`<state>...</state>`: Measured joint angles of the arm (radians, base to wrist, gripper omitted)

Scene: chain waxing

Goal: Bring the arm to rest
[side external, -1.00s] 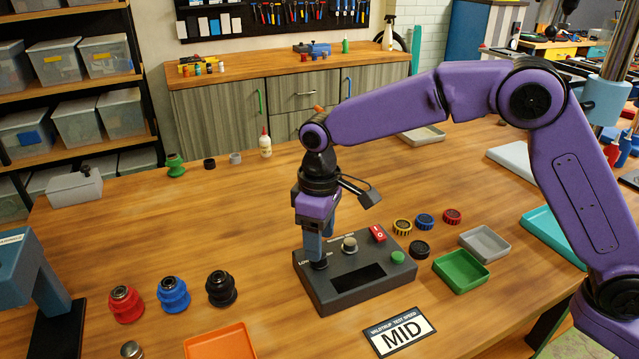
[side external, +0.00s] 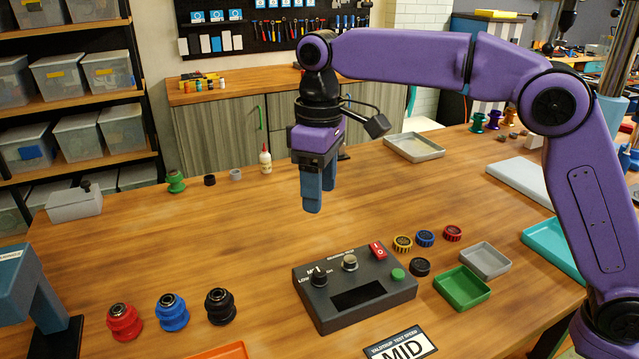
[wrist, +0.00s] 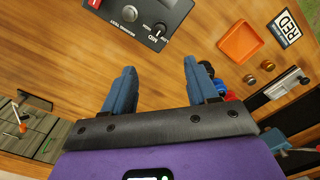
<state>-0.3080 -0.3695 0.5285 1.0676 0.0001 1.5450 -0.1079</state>
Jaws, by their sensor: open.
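My gripper (side external: 318,207) hangs above the table, fingers pointing down, behind and above the dark control box (side external: 352,318). In the wrist view its two blue fingers (wrist: 158,85) stand apart with nothing between them. The control box has a black knob (side external: 319,276) on its left, a grey knob (side external: 349,262), a red switch (side external: 377,251), a green button (side external: 398,274) and a dark display. The gripper is clear of the box and touches nothing. The box also shows at the top of the wrist view (wrist: 150,22).
Red (side external: 124,322), blue (side external: 173,312) and black (side external: 220,306) spools stand at the left front. Green (side external: 462,288) and grey (side external: 484,260) trays and several small ridged round pieces lie right of the box. A MID sign (side external: 402,345) lies in front. The table's back middle is mostly clear.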

